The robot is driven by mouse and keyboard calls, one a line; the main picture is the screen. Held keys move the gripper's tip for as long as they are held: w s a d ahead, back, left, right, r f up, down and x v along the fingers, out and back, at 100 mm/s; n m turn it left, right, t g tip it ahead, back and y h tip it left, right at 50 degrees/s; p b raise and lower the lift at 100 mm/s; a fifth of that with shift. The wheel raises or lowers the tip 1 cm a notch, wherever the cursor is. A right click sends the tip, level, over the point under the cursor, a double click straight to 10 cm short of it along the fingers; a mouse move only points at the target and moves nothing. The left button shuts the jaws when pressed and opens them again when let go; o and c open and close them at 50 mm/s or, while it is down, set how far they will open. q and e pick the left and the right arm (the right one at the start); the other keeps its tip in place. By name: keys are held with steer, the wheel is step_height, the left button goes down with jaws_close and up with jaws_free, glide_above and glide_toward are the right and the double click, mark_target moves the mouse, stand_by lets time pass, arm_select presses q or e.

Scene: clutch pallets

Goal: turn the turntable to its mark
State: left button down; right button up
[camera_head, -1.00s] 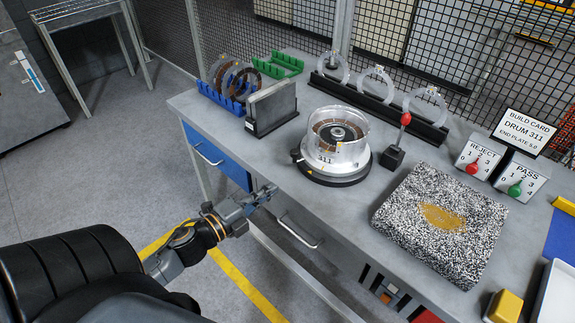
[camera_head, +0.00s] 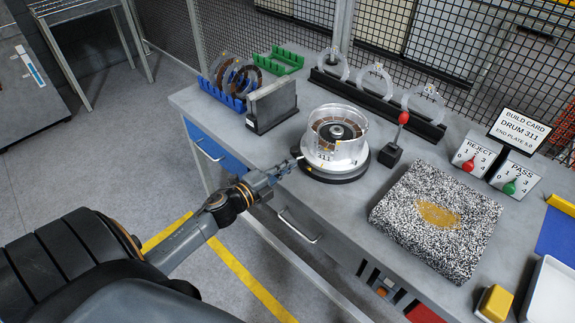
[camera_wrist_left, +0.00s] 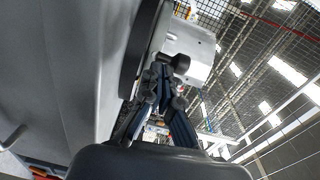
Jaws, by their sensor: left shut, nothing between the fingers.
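The turntable (camera_head: 340,177) is a round black disc near the bench's front edge. A small dark knob (camera_head: 296,151) sits at the turntable's left rim. The turntable's mark is too small to make out. My left gripper (camera_head: 291,164) is shut and empty, at the turntable's left edge. In the left wrist view, its fingertips (camera_wrist_left: 165,78) are close to the knob (camera_wrist_left: 180,63), with the drum (camera_wrist_left: 192,48) behind. I cannot tell whether they touch. My right gripper is out of view.
A red-knobbed lever (camera_head: 397,140) stands right of the turntable. A speckled foam block (camera_head: 470,235) lies further right. A grey slotted block (camera_head: 272,108) and a blue rack (camera_head: 222,98) stand to the left. A black ring stand (camera_head: 375,105) is behind.

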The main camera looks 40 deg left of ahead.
arm_select(q)
steer(key=shift+w+a+f+m+h+b, duration=0.1)
steer(key=shift+w+a+m+h+b, duration=0.2)
steer(key=shift+a+h+b, duration=0.15)
steer(key=shift+w+a+f+m+h+b, duration=0.1)
steer(key=shift+w+a+m+h+b, duration=0.05)
steer(key=shift+a+m+h+b, duration=0.25)
steer(key=shift+w+a+r+g+h+b, duration=0.1)
steer(key=shift+w+a+g+h+b, duration=0.15)
steer(key=shift+a, duration=0.25)
steer(key=shift+w+a+g+h+b, duration=0.15)
steer(key=shift+w+a, duration=0.15)
steer(key=shift+a, duration=0.15)
steer(key=shift+w+a, duration=0.15)
steer(key=shift+a, duration=0.05)
steer(key=shift+r, duration=0.1)
